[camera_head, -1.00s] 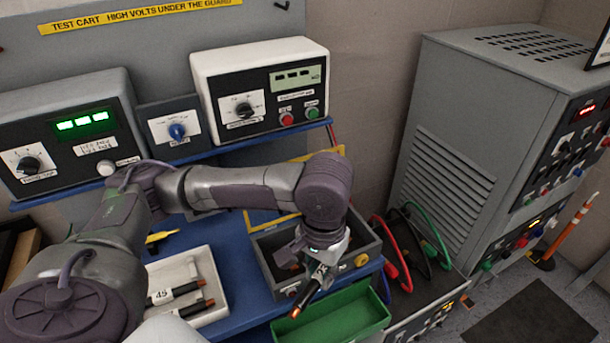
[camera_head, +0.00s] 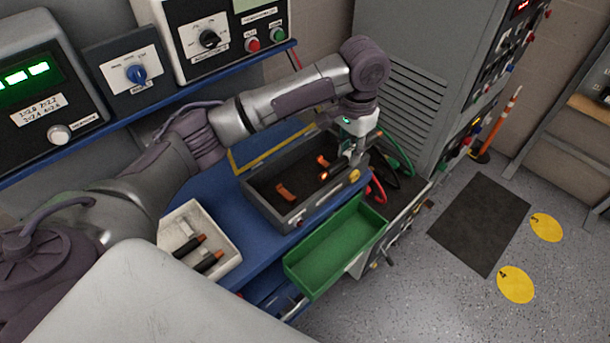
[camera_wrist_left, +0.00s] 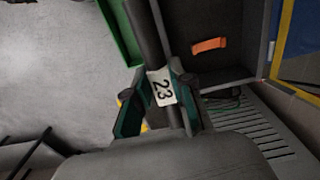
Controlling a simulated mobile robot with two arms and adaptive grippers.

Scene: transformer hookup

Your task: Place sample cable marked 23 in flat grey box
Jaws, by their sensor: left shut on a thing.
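My left gripper (camera_head: 347,152) is shut on a dark cable (camera_wrist_left: 148,35) with a white tag reading 23 (camera_wrist_left: 162,88). In the head view its orange tip (camera_head: 325,176) shows over the right part of an open grey box (camera_head: 318,209). The cable looks tilted. I cannot tell whether it touches the box. The box also shows in the wrist view (camera_wrist_left: 262,40), beside the held cable. An orange piece (camera_head: 285,192) lies inside the box, and another orange bit shows near the gripper. My right gripper is not in view.
A white tray (camera_head: 230,258) with black, orange-tipped cables stands to the left on the blue cart top (camera_head: 227,196). A green tray (camera_head: 335,248) stands in front of the box, empty. Red and green leads (camera_head: 378,188) hang beside the grey cabinet (camera_head: 400,90).

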